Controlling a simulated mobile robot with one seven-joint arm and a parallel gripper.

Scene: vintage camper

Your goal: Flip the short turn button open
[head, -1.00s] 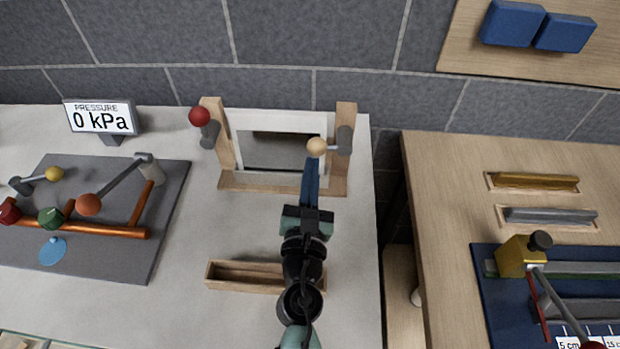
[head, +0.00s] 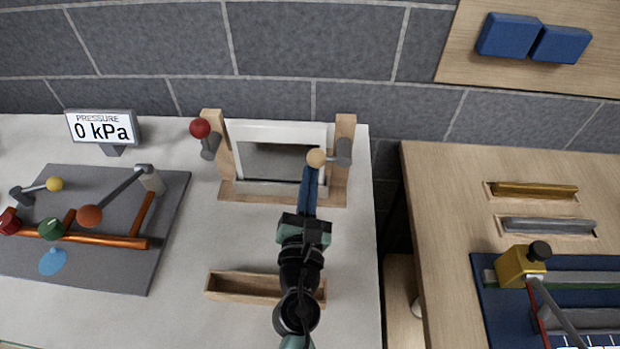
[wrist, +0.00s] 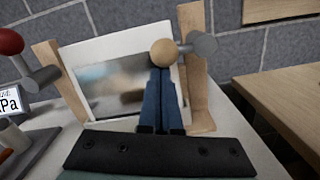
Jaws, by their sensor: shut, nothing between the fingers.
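A white-framed panel (head: 276,128) stands between two wooden posts on the counter. The right post (head: 345,126) carries a grey turn button (head: 344,152) with a beige ball (head: 316,158), reaching left over the panel's edge. The left post (head: 213,121) carries another grey turn button (head: 209,146) with a red ball (head: 200,128). I cannot tell for sure which is the short one. My gripper (head: 313,168) is shut and empty, its blue fingers pointing at the beige ball. In the wrist view, the fingertips (wrist: 161,72) are right at the beige ball (wrist: 165,53); contact is unclear.
An open wooden tray (head: 240,286) lies in front, partly behind my arm. A pressure display (head: 103,128) and a grey board (head: 170,210) with pipes and levers are at left. A gap separates the counter from the wooden table (head: 440,210) at right.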

